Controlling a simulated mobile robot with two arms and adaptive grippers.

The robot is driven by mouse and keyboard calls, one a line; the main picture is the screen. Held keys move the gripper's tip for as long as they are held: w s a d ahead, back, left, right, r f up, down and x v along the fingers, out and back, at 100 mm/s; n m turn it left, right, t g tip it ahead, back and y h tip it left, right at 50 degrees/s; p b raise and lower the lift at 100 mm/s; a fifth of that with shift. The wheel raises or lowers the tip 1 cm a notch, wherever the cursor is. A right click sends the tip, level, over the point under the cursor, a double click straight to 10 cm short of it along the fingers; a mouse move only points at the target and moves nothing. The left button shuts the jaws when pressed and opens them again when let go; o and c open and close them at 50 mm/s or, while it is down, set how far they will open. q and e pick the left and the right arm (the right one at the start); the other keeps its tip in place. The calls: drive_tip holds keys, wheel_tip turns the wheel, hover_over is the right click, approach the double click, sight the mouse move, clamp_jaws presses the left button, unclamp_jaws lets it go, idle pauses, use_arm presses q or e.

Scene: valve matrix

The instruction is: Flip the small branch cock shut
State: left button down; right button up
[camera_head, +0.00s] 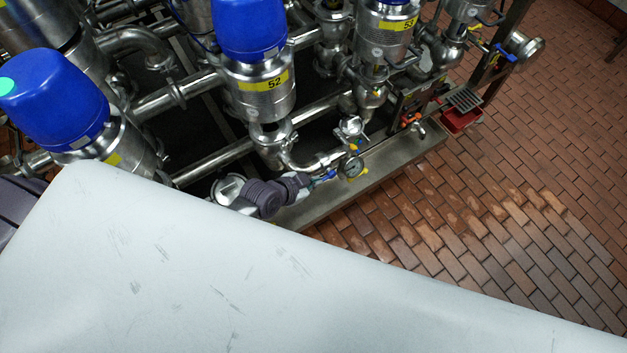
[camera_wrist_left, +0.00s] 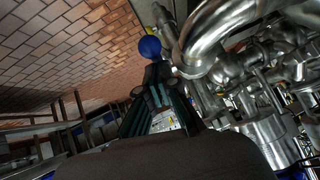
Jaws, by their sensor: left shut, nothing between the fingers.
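My left gripper (camera_head: 312,181) reaches over the front edge of the skid, beside small fittings and a round gauge (camera_head: 352,167). It is shut with nothing between its fingers. In the left wrist view the gripper (camera_wrist_left: 152,92) shows its dark fingers together, and a blue ball knob (camera_wrist_left: 150,47) appears just past their tips. I take this knob to be the handle end of the small branch cock. Whether the fingers touch it I cannot tell. The cock's body is hidden behind the gripper and too small to make out in the head view. My right gripper is not in view.
Steel valves with blue caps, one labelled 52 (camera_head: 268,85), and pipes crowd the space behind the gripper. A red tray (camera_head: 460,119) stands at the skid's right end. The brick floor (camera_head: 480,230) in front is clear.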

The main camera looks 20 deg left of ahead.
use_arm(q)
drive_tip(key=shift+s+a+f, duration=0.1)
drive_tip(key=shift+s+f, duration=0.05)
drive_tip(key=shift+f, duration=0.35)
drive_tip(key=shift+s+a+f, duration=0.1)
drive_tip(key=shift+f, duration=0.35)
drive_tip(key=shift+r, duration=0.2)
wheel_tip(320, 180, up, 10)
drive_tip(key=shift+f, duration=0.15)
